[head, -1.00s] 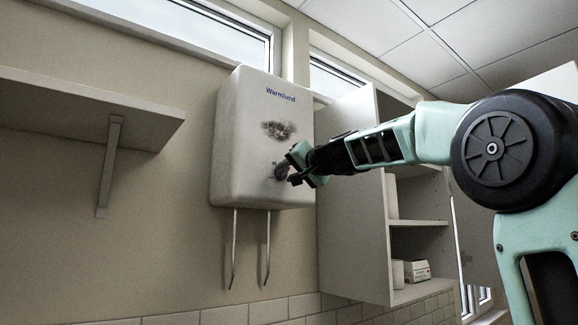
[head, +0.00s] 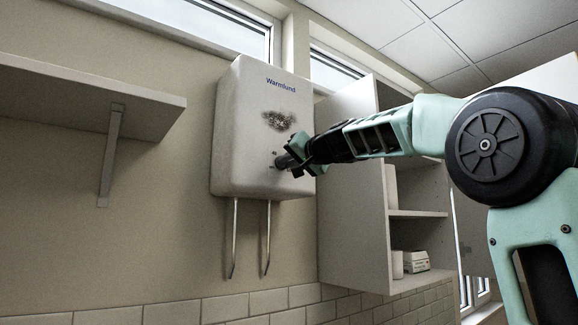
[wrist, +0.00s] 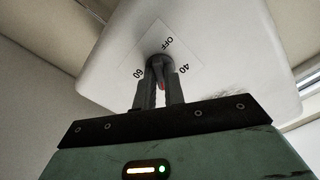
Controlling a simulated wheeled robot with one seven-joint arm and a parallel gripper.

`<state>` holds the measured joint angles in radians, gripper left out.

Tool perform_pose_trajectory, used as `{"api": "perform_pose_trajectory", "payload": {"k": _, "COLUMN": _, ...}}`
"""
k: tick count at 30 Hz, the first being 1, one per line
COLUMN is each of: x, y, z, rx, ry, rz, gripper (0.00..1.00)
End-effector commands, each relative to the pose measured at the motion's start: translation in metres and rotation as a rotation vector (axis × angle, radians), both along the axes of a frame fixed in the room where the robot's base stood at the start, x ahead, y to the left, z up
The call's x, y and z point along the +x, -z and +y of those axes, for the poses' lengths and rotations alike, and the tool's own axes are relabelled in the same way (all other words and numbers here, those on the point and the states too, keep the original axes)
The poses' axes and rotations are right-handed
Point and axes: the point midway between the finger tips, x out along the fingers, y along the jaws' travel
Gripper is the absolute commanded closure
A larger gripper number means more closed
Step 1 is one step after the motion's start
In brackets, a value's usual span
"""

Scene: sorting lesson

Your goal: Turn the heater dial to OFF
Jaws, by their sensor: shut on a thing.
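The white heater (head: 240,140), marked "Warmlund", hangs on the wall. Its dark grey dial (wrist: 157,64) sits on a white label plate (wrist: 170,40) with OFF, 60 and 40 printed around it. In the wrist view OFF is above the dial, 60 left and 40 right. A red mark on the dial shows between the fingers, on the side away from OFF. My gripper (wrist: 160,88) is shut on the dial, one finger on each side. In the head view my gripper (head: 288,160) is at the heater's lower front and mostly hides the dial.
Two pipes (head: 234,240) run down below. An open cabinet (head: 350,200) stands close on the right, behind my arm. A wall shelf (head: 80,95) is on the left.

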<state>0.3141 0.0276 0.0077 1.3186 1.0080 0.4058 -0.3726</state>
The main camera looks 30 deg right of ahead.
Motion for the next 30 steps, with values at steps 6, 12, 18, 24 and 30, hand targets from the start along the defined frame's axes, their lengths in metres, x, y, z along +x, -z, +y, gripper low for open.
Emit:
{"api": "perform_pose_trajectory", "payload": {"k": 6, "x": -0.0001, "y": 0.0058, "z": 0.0, "rx": -0.172, "ry": 0.0, "rz": -0.009, "gripper": 1.0}}
{"api": "perform_pose_trajectory", "payload": {"k": 12, "x": -0.0002, "y": 0.0057, "z": -0.001, "rx": -0.361, "ry": 0.002, "rz": -0.016, "gripper": 1.0}}
{"api": "perform_pose_trajectory", "payload": {"k": 18, "x": 0.0, "y": 0.0051, "z": -0.0015, "rx": -0.552, "ry": 0.002, "rz": -0.021, "gripper": 1.0}}
{"api": "perform_pose_trajectory", "payload": {"k": 24, "x": 0.0003, "y": 0.0041, "z": -0.0017, "rx": -0.741, "ry": 0.002, "rz": -0.026, "gripper": 1.0}}
{"api": "perform_pose_trajectory", "payload": {"k": 30, "x": 0.0003, "y": 0.0031, "z": -0.0022, "rx": -0.93, "ry": 0.001, "rz": -0.032, "gripper": 1.0}}
